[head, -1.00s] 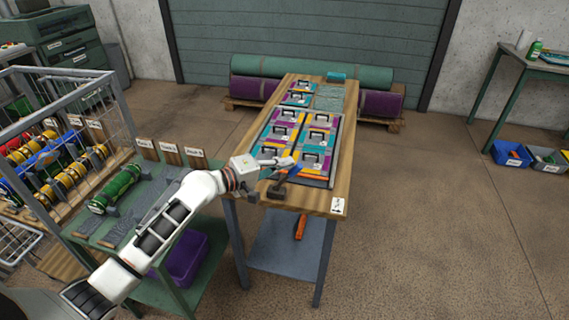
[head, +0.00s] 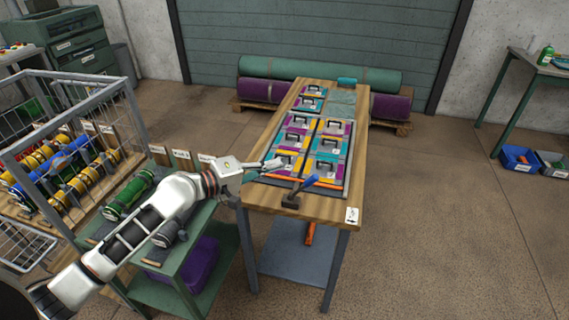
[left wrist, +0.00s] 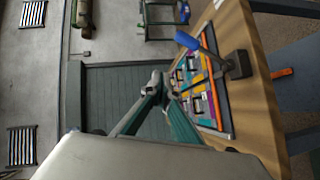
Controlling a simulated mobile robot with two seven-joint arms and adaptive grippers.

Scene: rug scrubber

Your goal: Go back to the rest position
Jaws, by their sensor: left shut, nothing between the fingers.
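My left gripper (head: 274,163) is shut and empty. It is at the left edge of the wooden worktable (head: 325,206), beside the framed board of coloured tiles (head: 342,184). Its arm reaches in from the lower left over the green side bench (head: 187,262). In the left wrist view its fingers (left wrist: 160,86) come together in front of the shutter and the board. My right gripper is not in view.
A wire cage (head: 66,100) with coloured rolls stands at the left. A green roll (head: 130,195) lies on the side bench near my arm. Rolled rugs (head: 320,71) lie behind the worktable. Blue (head: 517,158) and grey bins sit at the right.

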